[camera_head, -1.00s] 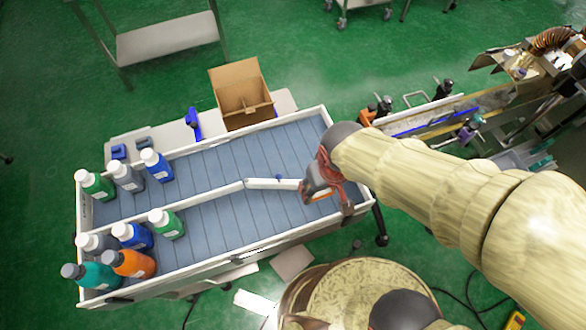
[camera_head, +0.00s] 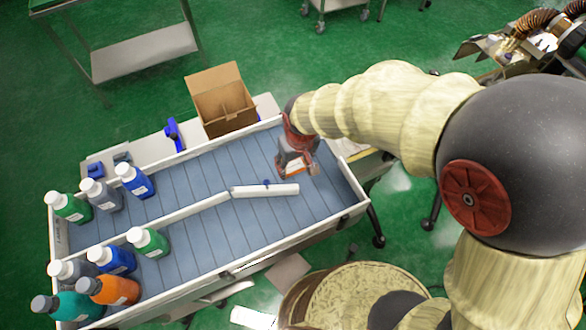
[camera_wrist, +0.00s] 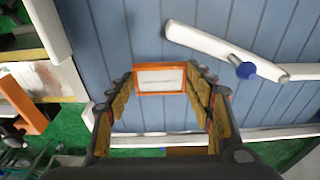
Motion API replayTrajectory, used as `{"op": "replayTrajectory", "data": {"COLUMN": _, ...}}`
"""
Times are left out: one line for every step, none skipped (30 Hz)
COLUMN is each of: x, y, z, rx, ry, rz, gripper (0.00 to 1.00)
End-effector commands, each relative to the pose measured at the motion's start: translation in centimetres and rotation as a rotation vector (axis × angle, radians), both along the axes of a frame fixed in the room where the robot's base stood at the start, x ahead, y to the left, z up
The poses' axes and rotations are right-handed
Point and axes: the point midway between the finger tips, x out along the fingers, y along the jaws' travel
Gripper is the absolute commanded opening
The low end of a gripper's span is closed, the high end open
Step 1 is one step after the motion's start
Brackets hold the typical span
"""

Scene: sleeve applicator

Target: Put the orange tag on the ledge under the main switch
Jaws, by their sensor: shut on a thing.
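My gripper (camera_head: 297,172) is above the right part of the blue-grey conveyor table, beside the right end of the white divider bar. In the wrist view my gripper (camera_wrist: 163,105) is shut on the orange tag (camera_wrist: 161,67), a flat rectangle with an orange border and a pale face with faint print. The tag is at the fingertips, with the belt slats behind it. In the head view the tag (camera_head: 295,168) shows as a small orange and white patch. I cannot make out the main switch or its ledge in either view.
Several bottles (camera_head: 113,260) stand at the left of the conveyor table (camera_head: 200,180). The white divider bar (camera_head: 265,190) has a blue knob and lies close to my gripper. An open cardboard box (camera_head: 222,100) stands behind the table. The right part of the belt is clear.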

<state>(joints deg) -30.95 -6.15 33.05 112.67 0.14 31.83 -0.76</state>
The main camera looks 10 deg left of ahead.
Motion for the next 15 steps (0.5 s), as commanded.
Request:
{"op": "replayTrajectory", "data": {"x": 0.3, "y": 0.1, "z": -0.5, "rx": 0.000, "ry": 0.001, "rz": -0.001, "gripper": 0.31}}
{"op": "replayTrajectory", "data": {"x": 0.4, "y": 0.2, "z": -0.6, "rx": 0.000, "ry": 0.001, "rz": -0.001, "gripper": 0.31}}
{"op": "replayTrajectory", "data": {"x": 0.6, "y": 0.2, "z": -0.7, "rx": 0.000, "ry": 0.001, "rz": -0.001, "gripper": 0.31}}
{"op": "replayTrajectory", "data": {"x": 0.6, "y": 0.3, "z": -0.8, "rx": 0.000, "ry": 0.000, "rz": -0.001, "gripper": 0.31}}
{"op": "replayTrajectory", "data": {"x": 0.7, "y": 0.3, "z": -0.9, "rx": 0.000, "ry": 0.000, "rz": -0.001, "gripper": 0.31}}
{"op": "replayTrajectory", "data": {"x": 0.9, "y": 0.4, "z": -1.1, "rx": 0.000, "ry": 0.001, "rz": -0.001, "gripper": 0.31}}
{"op": "replayTrajectory", "data": {"x": 1.0, "y": 0.4, "z": -1.4, "rx": 0.000, "ry": 0.001, "rz": -0.001, "gripper": 0.31}}
{"op": "replayTrajectory", "data": {"x": 1.2, "y": 0.5, "z": -1.7, "rx": -0.001, "ry": 0.002, "rz": -0.001, "gripper": 0.31}}
{"op": "replayTrajectory", "data": {"x": 1.5, "y": 0.6, "z": -2.2, "rx": -0.001, "ry": 0.003, "rz": -0.001, "gripper": 0.31}}
{"op": "replayTrajectory", "data": {"x": 1.4, "y": 0.6, "z": -2.7, "rx": -0.001, "ry": 0.003, "rz": -0.001, "gripper": 0.31}}
{"op": "replayTrajectory", "data": {"x": 1.3, "y": 0.5, "z": -3.2, "rx": -0.001, "ry": 0.002, "rz": -0.001, "gripper": 0.31}}
{"op": "replayTrajectory", "data": {"x": 1.3, "y": 0.5, "z": -3.9, "rx": -0.001, "ry": 0.003, "rz": -0.001, "gripper": 0.31}}
{"op": "replayTrajectory", "data": {"x": 1.3, "y": 0.5, "z": -4.3, "rx": -0.001, "ry": 0.003, "rz": -0.001, "gripper": 0.31}}
{"op": "replayTrajectory", "data": {"x": 1.3, "y": 0.5, "z": -4.6, "rx": -0.001, "ry": 0.002, "rz": -0.001, "gripper": 0.31}}
{"op": "replayTrajectory", "data": {"x": 1.3, "y": 0.6, "z": -4.8, "rx": 0.000, "ry": 0.001, "rz": -0.001, "gripper": 0.31}}
